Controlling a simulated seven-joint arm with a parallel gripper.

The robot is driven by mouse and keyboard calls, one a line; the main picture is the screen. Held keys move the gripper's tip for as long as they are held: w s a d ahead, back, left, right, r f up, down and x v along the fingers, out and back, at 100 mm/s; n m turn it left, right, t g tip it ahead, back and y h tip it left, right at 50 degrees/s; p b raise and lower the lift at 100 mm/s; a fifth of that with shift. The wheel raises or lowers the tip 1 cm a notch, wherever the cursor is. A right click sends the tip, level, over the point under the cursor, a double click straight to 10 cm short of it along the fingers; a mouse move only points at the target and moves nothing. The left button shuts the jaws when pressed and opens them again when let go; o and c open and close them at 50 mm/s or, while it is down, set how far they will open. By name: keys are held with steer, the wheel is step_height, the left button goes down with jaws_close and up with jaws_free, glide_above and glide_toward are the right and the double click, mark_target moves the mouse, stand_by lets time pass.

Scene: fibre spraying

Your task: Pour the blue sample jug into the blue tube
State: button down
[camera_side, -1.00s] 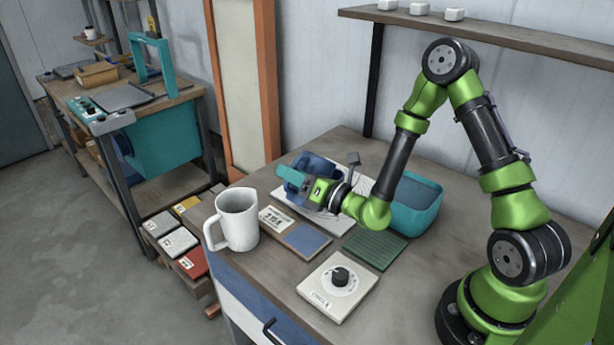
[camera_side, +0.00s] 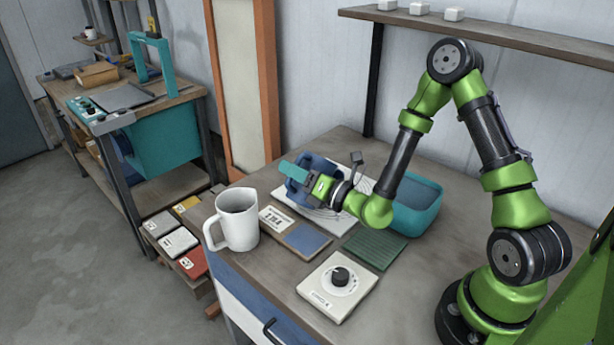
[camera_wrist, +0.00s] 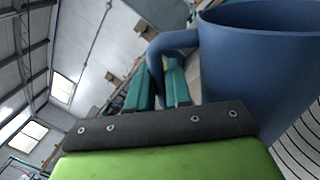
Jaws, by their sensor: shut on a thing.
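The blue jug (camera_side: 311,170) is held above the white sheet with curved lines (camera_side: 352,190) on the bench. In the wrist view the jug (camera_wrist: 268,75) fills the right side, its rim near the top. My gripper (camera_side: 294,173) has teal fingers shut on the jug's handle; in the wrist view the fingers (camera_wrist: 158,85) stand on either side of the handle. The jug looks tilted, but its exact angle and its contents are hard to tell. I cannot make out a blue tube.
A white mug (camera_side: 238,222) stands at the bench's left edge. Near it are a panel with a blue pad (camera_side: 306,239), a green ribbed mat (camera_side: 376,249) and a white box with a black knob (camera_side: 324,300). A teal tub (camera_side: 415,218) stands right of my wrist.

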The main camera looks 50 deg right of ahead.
steer(key=shift+d+r+m, duration=0.35)
steer(key=shift+m, duration=0.4)
steer(key=shift+d+r+m, duration=0.3)
steer(key=shift+d+m, duration=0.05)
steer(key=shift+m, duration=0.4)
stand_by(0.9)
steer(key=shift+d+r+m+t+h, duration=0.3)
steer(key=shift+d+r+m, duration=0.4)
steer(key=shift+m, duration=0.25)
steer(key=shift+d+r+m+t+h, duration=0.25)
steer(key=shift+d+r+m, duration=0.25)
steer(key=shift+r+m, duration=0.4)
stand_by(1.2)
steer(key=shift+d+r+m+h, duration=0.3)
steer(key=shift+d+r+m, duration=0.15)
steer(key=shift+d+m, duration=0.45)
steer(key=shift+d+r+m+h, duration=0.25)
steer(key=shift+d+r+m, duration=0.2)
steer(key=shift+d+m, duration=0.4)
stand_by(0.8)
